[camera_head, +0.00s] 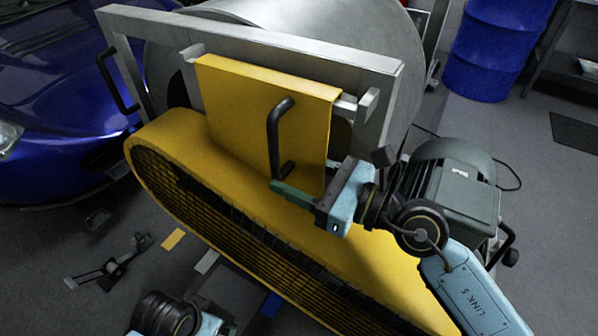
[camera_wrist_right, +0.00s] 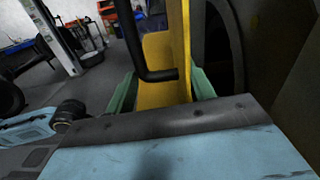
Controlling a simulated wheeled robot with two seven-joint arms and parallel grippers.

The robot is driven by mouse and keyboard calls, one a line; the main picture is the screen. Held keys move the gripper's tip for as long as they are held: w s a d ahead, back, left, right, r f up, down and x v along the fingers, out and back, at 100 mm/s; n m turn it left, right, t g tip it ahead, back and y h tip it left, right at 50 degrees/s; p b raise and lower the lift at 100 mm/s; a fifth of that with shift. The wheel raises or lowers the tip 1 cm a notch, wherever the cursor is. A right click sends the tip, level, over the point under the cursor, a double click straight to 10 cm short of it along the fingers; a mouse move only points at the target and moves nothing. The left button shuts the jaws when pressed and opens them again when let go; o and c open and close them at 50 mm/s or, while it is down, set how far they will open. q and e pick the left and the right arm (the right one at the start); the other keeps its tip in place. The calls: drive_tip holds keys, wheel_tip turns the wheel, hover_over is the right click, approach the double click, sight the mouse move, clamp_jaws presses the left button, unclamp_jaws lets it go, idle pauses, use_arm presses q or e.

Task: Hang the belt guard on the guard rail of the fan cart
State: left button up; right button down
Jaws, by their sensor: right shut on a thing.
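The yellow belt guard (camera_head: 235,91) is a plate with a folded top edge and a black bar handle (camera_head: 274,139). Its top edge lies at the guard rail (camera_head: 349,104), a grey bar with upturned ends below the grey frame; whether it bears on the rail I cannot tell. My right gripper (camera_head: 308,180) is shut on the belt guard near the lower end of the handle. In the right wrist view, the guard (camera_wrist_right: 154,62) stands between the green fingers (camera_wrist_right: 163,90). My left arm shows only at the bottom edge; its fingers are not clear.
A large yellow housing (camera_head: 175,128) with black mesh runs diagonally below the plate. A grey drum (camera_head: 320,28) is behind the frame (camera_head: 260,38). A green motor (camera_head: 455,180) stands close right of my right wrist. A blue car (camera_head: 60,115) and blue barrel (camera_head: 490,50) flank the cart.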

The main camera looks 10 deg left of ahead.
drive_tip(key=shift+r, duration=0.2)
drive_tip(key=c, duration=0.6)
unclamp_jaws()
drive_tip(key=shift+o, duration=0.7)
drive_tip(key=shift+f, duration=0.35)
drive_tip(key=shift+d+r, duration=0.1)
drive_tip(key=shift+d, duration=0.05)
drive_tip(key=v, duration=0.7)
drive_tip(key=shift+d, duration=0.1)
use_arm(q)
drive_tip(key=shift+s+d+r+b, duration=0.1)
drive_tip(key=shift+d+r+b, duration=0.15)
drive_tip(key=shift+r, duration=0.35)
drive_tip(key=shift+s+d+r+b, duration=0.1)
drive_tip(key=shift+r+b, duration=0.1)
drive_tip(key=shift+r, duration=0.35)
use_arm(e)
drive_tip(key=v, duration=0.6)
drive_tip(key=shift+r, duration=0.2)
